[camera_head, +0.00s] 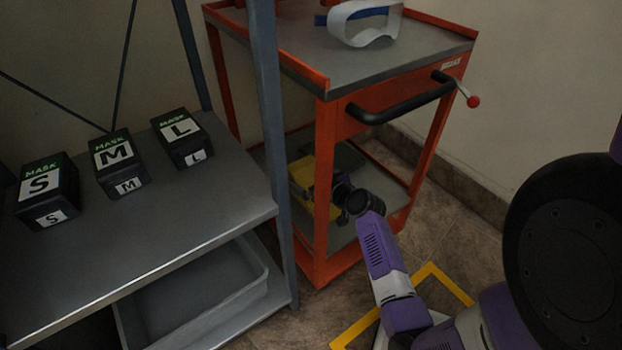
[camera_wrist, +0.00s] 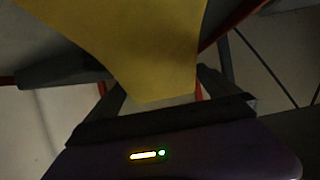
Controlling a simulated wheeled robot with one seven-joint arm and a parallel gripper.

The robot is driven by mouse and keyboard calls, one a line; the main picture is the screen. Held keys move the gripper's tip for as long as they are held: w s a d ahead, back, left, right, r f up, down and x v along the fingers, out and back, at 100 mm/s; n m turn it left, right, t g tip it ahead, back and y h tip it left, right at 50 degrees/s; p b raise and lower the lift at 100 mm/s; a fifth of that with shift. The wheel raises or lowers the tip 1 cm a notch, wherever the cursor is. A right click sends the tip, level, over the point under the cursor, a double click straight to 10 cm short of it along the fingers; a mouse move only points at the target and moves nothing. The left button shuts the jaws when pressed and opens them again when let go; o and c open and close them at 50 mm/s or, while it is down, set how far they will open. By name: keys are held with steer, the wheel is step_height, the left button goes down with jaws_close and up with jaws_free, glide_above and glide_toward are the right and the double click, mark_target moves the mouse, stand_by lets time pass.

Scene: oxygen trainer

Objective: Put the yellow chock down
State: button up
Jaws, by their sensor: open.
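The yellow chock (camera_head: 301,172) is at the lower shelf of the orange cart, partly hidden behind the cart's front post. In the wrist view the chock (camera_wrist: 140,45) fills the upper middle, very close, with its narrower end between my fingers. My gripper (camera_head: 338,190) reaches into the cart from the right, beside the chock. In the wrist view my gripper (camera_wrist: 160,92) is open, one finger on each side of the chock. I cannot tell whether either finger touches it.
The orange cart (camera_head: 327,140) has a handle (camera_head: 405,101) and a brake lever with a red knob (camera_head: 473,101). Goggles (camera_head: 362,22) lie on its top. A grey shelf (camera_head: 200,225) at left carries three black mask boxes.

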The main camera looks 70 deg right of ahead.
steer(key=p+v, duration=0.3)
steer(key=v, duration=0.9)
stand_by(0.3)
